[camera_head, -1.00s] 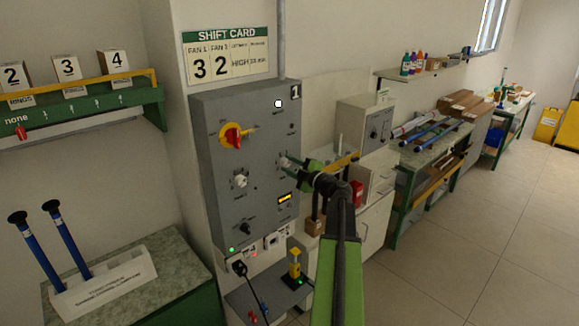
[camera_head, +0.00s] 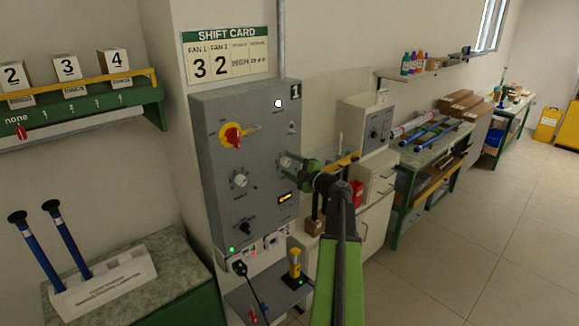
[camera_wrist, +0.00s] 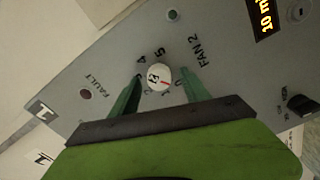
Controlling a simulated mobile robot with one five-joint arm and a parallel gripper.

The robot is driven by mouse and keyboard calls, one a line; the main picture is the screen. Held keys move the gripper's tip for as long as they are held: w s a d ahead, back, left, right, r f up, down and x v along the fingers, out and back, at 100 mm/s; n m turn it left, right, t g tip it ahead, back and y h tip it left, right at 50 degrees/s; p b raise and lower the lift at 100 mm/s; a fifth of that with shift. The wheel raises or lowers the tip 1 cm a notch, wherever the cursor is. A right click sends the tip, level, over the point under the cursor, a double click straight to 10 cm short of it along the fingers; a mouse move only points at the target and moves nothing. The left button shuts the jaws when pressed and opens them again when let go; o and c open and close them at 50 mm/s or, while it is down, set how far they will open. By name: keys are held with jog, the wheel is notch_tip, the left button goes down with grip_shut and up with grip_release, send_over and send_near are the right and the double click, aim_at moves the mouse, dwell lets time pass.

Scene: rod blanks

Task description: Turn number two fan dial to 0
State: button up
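The fan 2 dial (camera_wrist: 157,76) is a round white knob with a red mark, on the grey panel beside the "FAN 2" label. Around it in the wrist view I read 0, 4 and 5; other numbers are partly covered. The red mark points toward the lower right, near the 0 side; its exact number is unclear. My gripper (camera_wrist: 160,76) is open, with one green fingertip on each side of the dial and visible gaps. In the head view my gripper (camera_head: 291,163) is at the panel's right side, partly covering this dial.
The grey panel (camera_head: 215,150) also carries a red-and-yellow switch (camera_head: 232,136), another white dial (camera_head: 239,181), a black knob (camera_head: 246,228) and a lit display (camera_head: 285,198). A shift card (camera_head: 228,55) hangs above. A grey cabinet (camera_head: 352,115) stands right of it.

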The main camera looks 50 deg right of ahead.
jog(key=s+a, duration=0.1)
jog(key=s, duration=1.6)
jog(key=shift+s+a, duration=0.15)
jog(key=shift+s, duration=0.05)
jog(key=w+a+f+m+g+y, duration=0.1)
jog(key=w+a+f+g+y, duration=0.3)
jog(key=a, duration=0.6)
jog(key=w+a+f+m+g+y, duration=0.1)
jog(key=w+a+f+m+g, duration=0.1)
jog(key=w+a+f, duration=0.6)
jog(key=w+a+f+m+g+y, duration=0.1)
jog(key=w+a+f+g+y, duration=0.2)
jog(key=a, duration=1)
jog(key=s+a+f+m+g+h, duration=0.1)
jog(key=a+f+m+g+h, duration=0.1)
jog(key=a, duration=0.5)
jog(key=s+a+f+m+g+h+b, duration=0.1)
jog(key=a+f+m+g, duration=0.3)
jog(key=a, duration=0.4)
jog(key=s+a+f+m+g+h, duration=0.3)
jog(key=a+f, duration=0.1)
jog(key=a, duration=0.3)
jog(key=shift+s+a+f+h, duration=0.15)
jog(key=shift+s+a+h, duration=0.05)
jog(key=shift+a+h, duration=0.2)
